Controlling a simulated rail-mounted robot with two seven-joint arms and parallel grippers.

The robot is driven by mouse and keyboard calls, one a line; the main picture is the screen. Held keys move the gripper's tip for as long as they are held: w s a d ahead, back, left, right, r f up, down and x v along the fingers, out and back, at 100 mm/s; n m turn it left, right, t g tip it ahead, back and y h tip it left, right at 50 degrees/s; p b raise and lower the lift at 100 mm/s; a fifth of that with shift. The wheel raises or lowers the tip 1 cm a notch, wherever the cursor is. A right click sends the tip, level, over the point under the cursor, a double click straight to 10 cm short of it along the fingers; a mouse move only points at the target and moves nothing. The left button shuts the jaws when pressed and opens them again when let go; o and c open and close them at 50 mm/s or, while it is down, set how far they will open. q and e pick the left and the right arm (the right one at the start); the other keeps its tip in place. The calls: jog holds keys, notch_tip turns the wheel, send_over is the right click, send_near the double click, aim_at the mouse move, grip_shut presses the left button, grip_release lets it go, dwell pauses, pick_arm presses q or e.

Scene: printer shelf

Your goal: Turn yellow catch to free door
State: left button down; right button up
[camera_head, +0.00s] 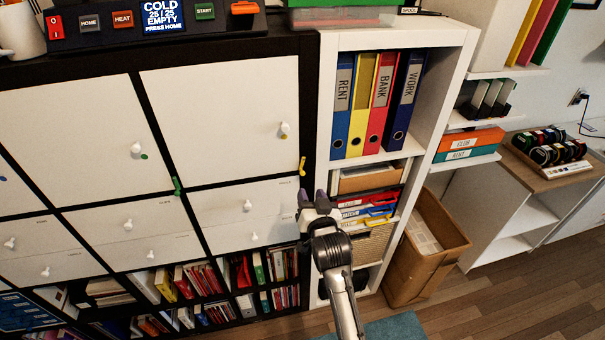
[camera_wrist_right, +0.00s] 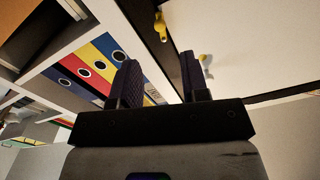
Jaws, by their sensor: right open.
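The yellow catch (camera_head: 302,166) sits on the dark frame at the right edge of the upper right white door (camera_head: 220,115). It hangs roughly upright and also shows in the right wrist view (camera_wrist_right: 160,26), beyond the fingertips. The door looks closed and has a white knob (camera_head: 285,129) with a yellow mark by it. My right gripper (camera_head: 312,197) is open and empty, below the catch in the head view and apart from it. In the right wrist view its two dark fingers (camera_wrist_right: 160,75) stand well apart. My left gripper is not in view.
A green catch (camera_head: 176,186) sits by the neighbouring door (camera_head: 75,125). A white shelf with several binders (camera_head: 373,105) stands right of the cabinet. A cardboard box (camera_head: 425,250) is on the floor. A control panel (camera_head: 150,22) lies on top of the cabinet.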

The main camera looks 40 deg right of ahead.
aim_at(303, 174)
jog(key=x, duration=0.9)
jog(key=shift+w+d+f, duration=0.1)
jog(key=shift+w+d, duration=0.05)
jog(key=shift+w, duration=0.05)
